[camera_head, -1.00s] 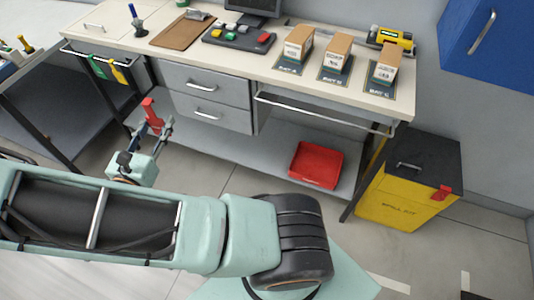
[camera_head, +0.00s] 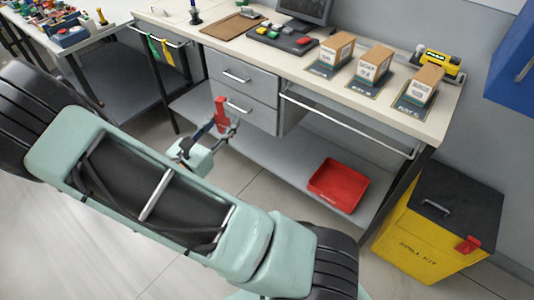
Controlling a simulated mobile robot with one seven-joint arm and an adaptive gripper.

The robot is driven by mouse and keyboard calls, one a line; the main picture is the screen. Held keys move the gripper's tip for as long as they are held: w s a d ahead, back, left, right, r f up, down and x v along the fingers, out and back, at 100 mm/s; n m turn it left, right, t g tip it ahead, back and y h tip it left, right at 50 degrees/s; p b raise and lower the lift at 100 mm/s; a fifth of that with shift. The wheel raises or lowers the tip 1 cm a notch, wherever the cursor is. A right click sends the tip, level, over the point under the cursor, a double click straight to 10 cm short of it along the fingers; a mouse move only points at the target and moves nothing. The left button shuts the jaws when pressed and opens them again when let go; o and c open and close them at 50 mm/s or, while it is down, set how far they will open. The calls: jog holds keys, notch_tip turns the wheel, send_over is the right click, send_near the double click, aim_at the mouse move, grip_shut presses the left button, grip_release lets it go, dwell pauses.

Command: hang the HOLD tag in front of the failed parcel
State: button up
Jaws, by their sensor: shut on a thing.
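My gripper (camera_head: 217,127) is shut on a red tag (camera_head: 221,110), held upright in front of the bench drawers; its wording cannot be read. Three brown parcels with white labels stand on dark bay mats on the bench top: a left parcel (camera_head: 335,50), a middle parcel (camera_head: 372,64) and a right parcel (camera_head: 424,84). Which parcel failed cannot be told here. An empty metal rail (camera_head: 345,126) runs along the bench front below the parcels. Green and yellow tags (camera_head: 161,48) hang from another rail at the left end of the bench.
A red tray (camera_head: 338,186) lies on the lower shelf. A yellow spill kit bin (camera_head: 420,245) stands at the bench's right end. A blue cabinet (camera_head: 517,70) is on the wall. A yellow device (camera_head: 437,64) lies behind the parcels. My arm crosses the foreground.

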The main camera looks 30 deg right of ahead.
jog(key=s+d+f+m+g+b, duration=0.2)
jog(key=s+d+f+g+b, duration=0.1)
jog(key=d+f+b, duration=0.8)
jog(key=b+x, duration=0.6)
jog(key=x, duration=1)
jog(key=shift+d+r+h, duration=0.2)
jog(key=shift+d+h, duration=0.05)
jog(key=shift+h, duration=0.15)
jog(key=shift+s, duration=0.15)
jog(key=o, duration=1)
jog(key=shift+a, duration=0.15)
jog(key=f+v, duration=0.1)
jog(key=v, duration=1)
jog(key=shift+a+r, duration=0.4)
jog(key=shift+r, duration=0.15)
